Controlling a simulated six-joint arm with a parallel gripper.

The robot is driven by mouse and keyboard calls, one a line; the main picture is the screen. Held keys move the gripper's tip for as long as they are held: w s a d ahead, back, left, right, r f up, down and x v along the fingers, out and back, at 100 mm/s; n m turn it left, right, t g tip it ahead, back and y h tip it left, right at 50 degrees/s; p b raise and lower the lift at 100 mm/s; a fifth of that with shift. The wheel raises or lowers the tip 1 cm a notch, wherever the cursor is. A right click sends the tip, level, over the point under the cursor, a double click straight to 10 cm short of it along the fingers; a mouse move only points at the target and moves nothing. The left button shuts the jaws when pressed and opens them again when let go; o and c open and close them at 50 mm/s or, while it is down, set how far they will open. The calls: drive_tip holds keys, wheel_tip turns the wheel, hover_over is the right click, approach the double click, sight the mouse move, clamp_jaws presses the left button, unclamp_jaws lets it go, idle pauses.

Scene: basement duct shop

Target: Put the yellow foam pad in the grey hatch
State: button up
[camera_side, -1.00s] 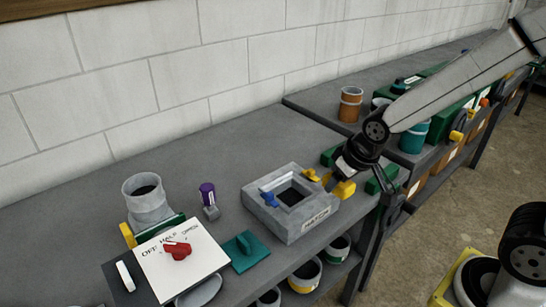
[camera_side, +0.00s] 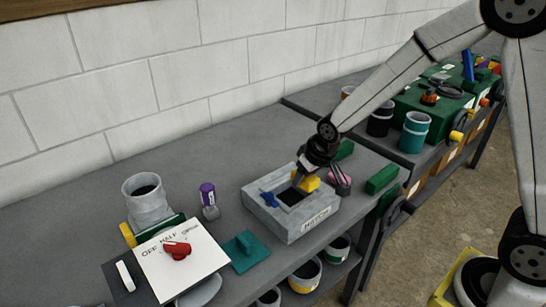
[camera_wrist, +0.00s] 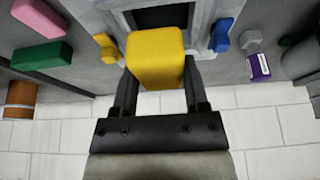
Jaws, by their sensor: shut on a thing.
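The yellow foam pad (camera_side: 309,183) is held in my gripper (camera_side: 304,175) over the right part of the grey hatch (camera_side: 307,230). In the wrist view the pad (camera_wrist: 155,58) sits between both fingers, and its far end overlaps the dark opening (camera_wrist: 162,16) of the hatch. The hatch is a grey box with a square opening and a label on its front. A blue latch (camera_side: 269,199) is on its left rim. A yellow latch (camera_wrist: 108,46) shows on the other side in the wrist view. I cannot tell whether the pad's lower end is inside the opening.
A pink block (camera_side: 340,179) and green blocks (camera_side: 382,178) lie right of the hatch. A purple-topped item (camera_side: 208,195), a teal pad (camera_side: 246,250) and a white panel with a red knob (camera_side: 178,251) stand left. The bench behind the hatch is clear.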

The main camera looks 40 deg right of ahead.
hover_over(287, 198)
drive_tip(key=s, duration=0.2)
drive_tip(key=shift+f, duration=2.45)
drive_tip(key=shift+w+f, duration=0.3)
drive_tip(key=shift+f, duration=1.55)
drive_tip(key=shift+f, duration=0.15)
drive_tip(key=o, duration=1)
drive_tip(key=shift+c, duration=0.2)
drive_tip(key=shift+v, duration=6.2)
